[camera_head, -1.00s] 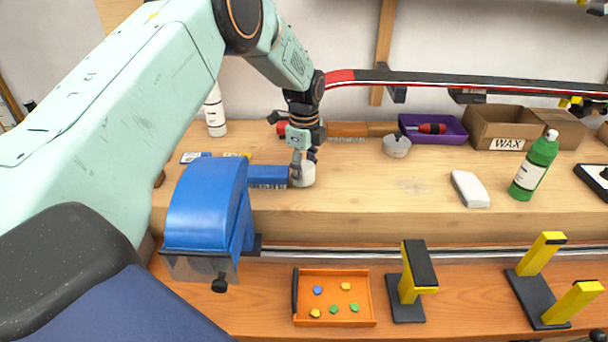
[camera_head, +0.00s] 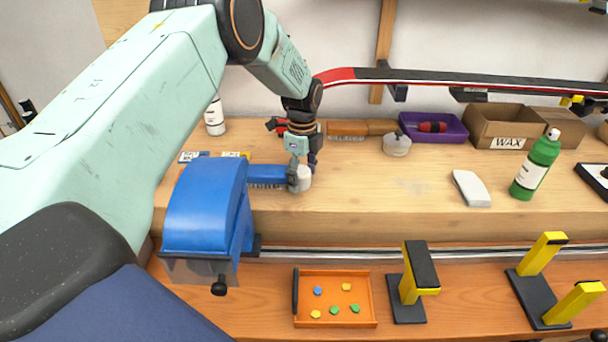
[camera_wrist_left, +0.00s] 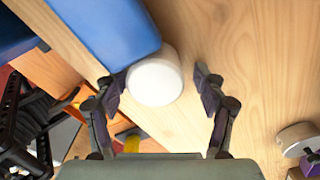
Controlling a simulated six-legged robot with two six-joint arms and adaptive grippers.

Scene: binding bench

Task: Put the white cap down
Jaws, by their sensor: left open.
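The white cap (camera_head: 304,178) stands on the wooden bench top, close to the end of a blue-handled brush (camera_head: 267,174). In the left wrist view the round white cap (camera_wrist_left: 155,80) lies between the fingers, nearer the left finger, with its upper left edge against the blue shape (camera_wrist_left: 110,30). My left gripper (camera_head: 302,175) is open around the cap, pointing down; in the wrist view its two fingers (camera_wrist_left: 160,85) are spread, with a clear gap on the right side. The near finger hides part of the cap in the head view. My right gripper is not in view.
A blue machine cover (camera_head: 205,205) stands just left in front. A grey-lidded tin (camera_head: 396,145), a purple tray (camera_head: 440,127), a white block (camera_head: 471,188) and a green bottle (camera_head: 536,165) stand to the right. The bench between cap and block is clear.

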